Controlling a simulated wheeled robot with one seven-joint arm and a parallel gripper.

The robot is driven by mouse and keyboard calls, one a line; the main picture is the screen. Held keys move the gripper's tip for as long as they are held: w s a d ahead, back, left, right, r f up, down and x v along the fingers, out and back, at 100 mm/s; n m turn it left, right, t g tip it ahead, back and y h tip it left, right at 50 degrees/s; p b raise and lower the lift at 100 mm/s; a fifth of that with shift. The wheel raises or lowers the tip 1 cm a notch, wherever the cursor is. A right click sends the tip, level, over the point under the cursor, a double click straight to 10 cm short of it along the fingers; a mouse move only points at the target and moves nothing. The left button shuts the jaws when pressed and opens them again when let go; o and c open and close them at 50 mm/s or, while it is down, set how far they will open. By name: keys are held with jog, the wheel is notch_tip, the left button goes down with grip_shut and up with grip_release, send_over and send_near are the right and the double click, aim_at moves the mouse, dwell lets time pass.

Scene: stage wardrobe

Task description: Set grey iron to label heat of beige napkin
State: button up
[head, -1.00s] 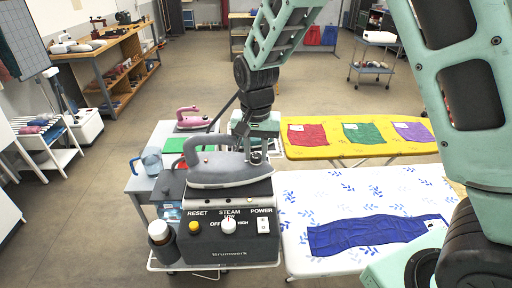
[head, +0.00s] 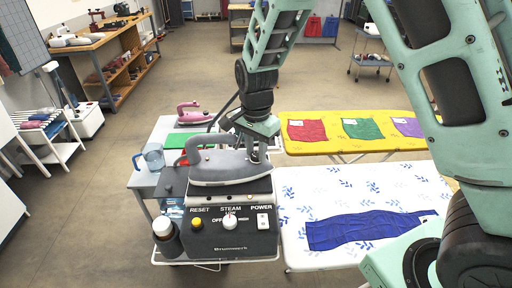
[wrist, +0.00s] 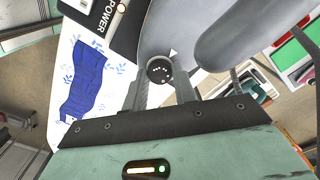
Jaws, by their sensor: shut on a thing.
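The grey iron (head: 228,168) rests on the black steam station (head: 215,222) in the head view. My gripper (head: 262,152) is at the iron's right end. In the wrist view the iron's grey body (wrist: 240,45) fills the top, with a round dark dial (wrist: 160,69) with pale marks on it and a white pointer beside it. My gripper (wrist: 161,80) has its two fingers on either side of this dial and is shut on it. The dial's marks are too small to read. I cannot make out a beige napkin or its label.
A blue cloth (head: 365,230) lies on the white patterned ironing board (head: 410,182). Red, green and purple cloths lie on the yellow board (head: 330,147) behind. A pink iron (head: 193,114) and a blue jug (head: 153,157) stand near the station.

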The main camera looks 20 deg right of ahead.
aim_at(256, 154)
dwell(0.3)
jog(key=o, duration=1)
jog(key=shift+c, duration=0.2)
notch_tip(256, 154, up, 17)
jog(key=b, duration=0.3)
jog(key=shift+r+b, duration=0.2)
jog(key=shift+b, duration=0.1)
jog(key=s+a+f+n+b, duration=0.1)
jog(key=s+a+f+n, duration=0.1)
jog(key=s+f+n, duration=0.3)
jog(key=s+a+f+n+b, duration=0.2)
jog(key=s+f+n, duration=0.3)
jog(key=s, duration=0.8)
jog(key=s+a+f+n+b, duration=0.2)
jog(key=s+f+n, duration=0.4)
jog(key=s+n, duration=0.3)
jog(key=shift+n+y, duration=0.3)
